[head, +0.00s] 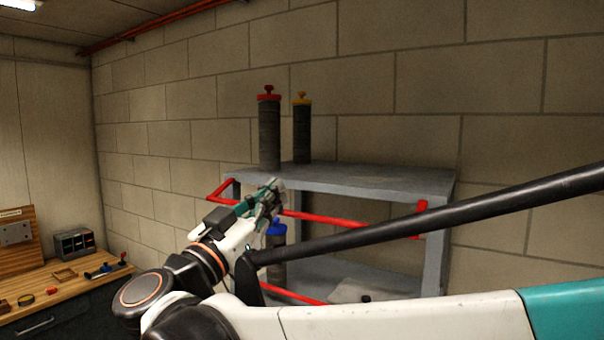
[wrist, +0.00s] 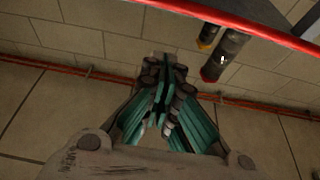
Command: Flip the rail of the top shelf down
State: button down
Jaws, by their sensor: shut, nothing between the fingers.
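The grey metal shelf unit (head: 375,181) stands against the block wall. The red rail of its top shelf (head: 340,218) juts out in front of and below the top board's front edge, with short red side arms at both ends. The rail also crosses the upper right of the wrist view (wrist: 225,18). My gripper (head: 274,187) is shut and empty, at the left part of the rail, and hides a piece of it in the head view. In the wrist view my gripper's fingers (wrist: 165,72) are together and apart from the rail. Whether any part of it touches the rail, I cannot tell.
A red-capped cylinder (head: 269,135) and a yellow-capped one (head: 301,133) stand on the top shelf. A blue-capped cylinder (head: 276,240) and a lower red rail (head: 292,294) are below. A wooden workbench (head: 60,295) is at left. Air left of the shelf is free.

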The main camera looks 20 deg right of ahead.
jog(key=s+a+f+b, duration=0.2)
jog(key=a+f, duration=0.2)
jog(key=a, duration=0.1)
jog(key=shift+s+a+f, duration=0.3)
jog(key=shift+a+f, duration=0.05)
jog(key=shift+a, duration=0.05)
jog(key=shift+w, duration=0.1)
jog(key=s+d+f+n+g+y+b, duration=0.25)
jog(key=d+f, duration=0.45)
jog(key=f, duration=0.4)
jog(key=s+d+f+n+g+y+b, duration=0.15)
jog(key=d+f+n+y+b, duration=0.35)
jog(key=f, duration=0.6)
jog(key=s+a+f+n+g+y+b, duration=0.1)
jog(key=s+a+f+y+b, duration=0.1)
jog(key=f, duration=0.9)
jog(key=s+a+f+n+y+b, duration=0.2)
jog(key=s+f+y+b, duration=0.2)
jog(key=f, duration=0.8)
jog(key=s+y, duration=0.2)
jog(key=y, duration=0.2)
jog(key=shift+s+f+g+b, duration=0.2)
jog(key=shift+s+g+b, duration=0.15)
jog(key=shift+s+g, duration=0.05)
